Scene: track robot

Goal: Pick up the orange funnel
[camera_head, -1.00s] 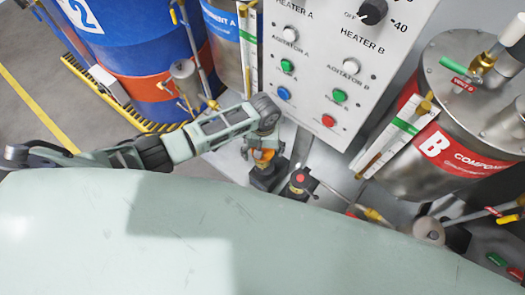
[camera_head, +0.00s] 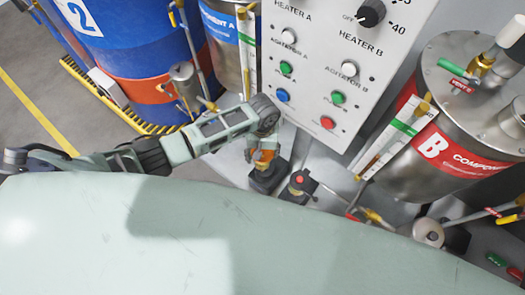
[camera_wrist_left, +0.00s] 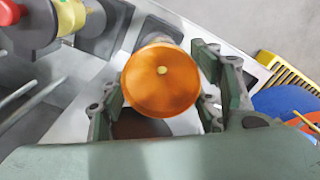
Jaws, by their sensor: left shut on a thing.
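The orange funnel (camera_wrist_left: 160,92) shows its round mouth toward the camera in the left wrist view, between the two green fingers of my left gripper (camera_wrist_left: 162,100). In the head view the funnel (camera_head: 265,156) is a small orange patch below my left wrist. My left gripper (camera_head: 262,146) reaches down there and is shut on the funnel. The funnel's lower part is hidden, and I cannot tell whether it touches the dark base (camera_head: 265,178) under it. My right gripper is not in view.
The control panel (camera_head: 345,60) stands close behind my left gripper. A black device with a red button (camera_head: 299,181) is just right of it. The component B tank (camera_head: 455,140) is at the right, blue drums (camera_head: 140,50) at the left. The floor (camera_head: 30,100) is clear.

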